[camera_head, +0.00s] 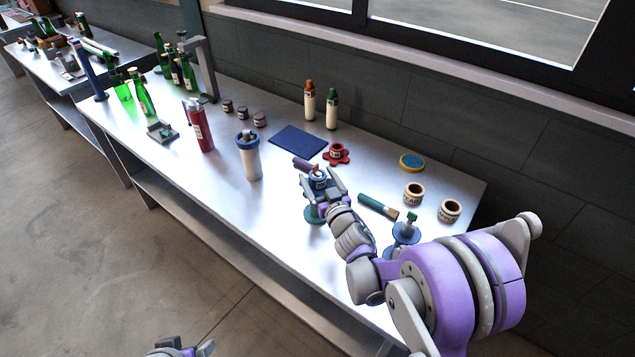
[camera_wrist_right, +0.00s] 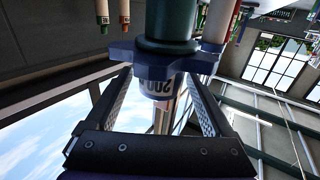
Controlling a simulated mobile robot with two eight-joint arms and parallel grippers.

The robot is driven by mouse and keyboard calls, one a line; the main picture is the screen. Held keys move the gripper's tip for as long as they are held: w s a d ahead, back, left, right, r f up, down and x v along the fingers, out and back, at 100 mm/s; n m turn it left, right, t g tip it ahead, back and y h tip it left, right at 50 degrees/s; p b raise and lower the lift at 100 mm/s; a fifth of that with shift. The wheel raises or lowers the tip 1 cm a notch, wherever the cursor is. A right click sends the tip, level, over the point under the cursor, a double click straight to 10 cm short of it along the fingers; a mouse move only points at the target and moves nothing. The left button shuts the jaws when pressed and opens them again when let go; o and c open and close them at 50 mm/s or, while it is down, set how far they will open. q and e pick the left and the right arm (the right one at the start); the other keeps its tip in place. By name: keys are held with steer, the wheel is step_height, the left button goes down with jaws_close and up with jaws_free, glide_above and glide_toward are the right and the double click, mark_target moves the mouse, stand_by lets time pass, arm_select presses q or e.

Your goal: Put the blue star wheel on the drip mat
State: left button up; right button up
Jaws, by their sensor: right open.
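The blue star wheel (camera_head: 318,177), with a pale label on its hub, is partly hidden by my right gripper (camera_head: 322,187). In the right wrist view the star wheel (camera_wrist_right: 203,62) shows at the fingertips, its label between the open fingers. A dark teal cylinder (camera_wrist_right: 175,20) adjoins it there. In the head view a teal round base (camera_head: 313,215) shows below the gripper. I cannot tell whether the fingers touch the wheel. The drip mat seems to be the flat dark blue rectangle (camera_head: 298,140), bare, behind the gripper. My left gripper (camera_head: 185,349) is cut off at the bottom edge.
A red star wheel (camera_head: 337,154) lies right of the mat. A purple cylinder (camera_head: 303,163) lies close to the gripper. A white shaker with a blue top (camera_head: 250,160) stands to the left. Two bottles (camera_head: 320,108) stand behind. A teal-handled tool (camera_head: 378,206) lies to the right.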

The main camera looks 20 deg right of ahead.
steer(key=shift+s, duration=0.1)
steer(key=shift+c, duration=1.1)
jaws_close()
step_height(320, 180, up, 28)
stand_by(0.6)
